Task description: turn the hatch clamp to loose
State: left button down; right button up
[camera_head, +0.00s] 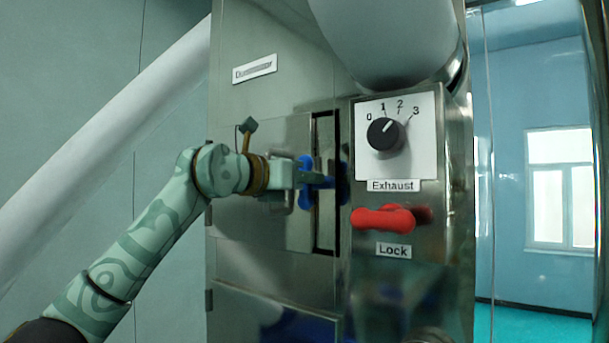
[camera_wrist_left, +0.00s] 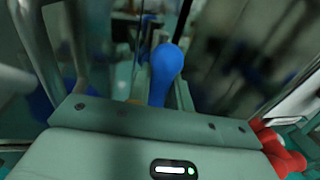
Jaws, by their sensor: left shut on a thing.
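The blue hatch clamp (camera_head: 306,197) is on the front of the steel cabinet, at the right side of the hatch panel (camera_head: 270,222). My left gripper (camera_head: 312,178) reaches in from the left and is shut on the clamp, hiding part of it. In the left wrist view the clamp's rounded blue end (camera_wrist_left: 166,66) shows between the two fingers. The exact angle of the clamp is hard to tell. My right gripper is not in view.
Right of the hatch are a black exhaust knob (camera_head: 383,133) on a white plate and a red lock handle (camera_head: 384,219). The red handle also shows at lower right in the left wrist view (camera_wrist_left: 278,150). A dark-edged upright strip (camera_head: 325,225) separates hatch and controls.

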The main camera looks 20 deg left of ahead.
pick_arm(q)
jog(key=c, duration=1.3)
grip_release()
jog(key=shift+s+a+b, duration=0.3)
jog(key=shift+s+b, duration=0.05)
jog(key=shift+b, duration=0.05)
jog(key=b+v, duration=0.5)
jog(key=v, duration=1)
jog(key=shift+s+a, duration=0.1)
jog(key=shift+s, duration=0.1)
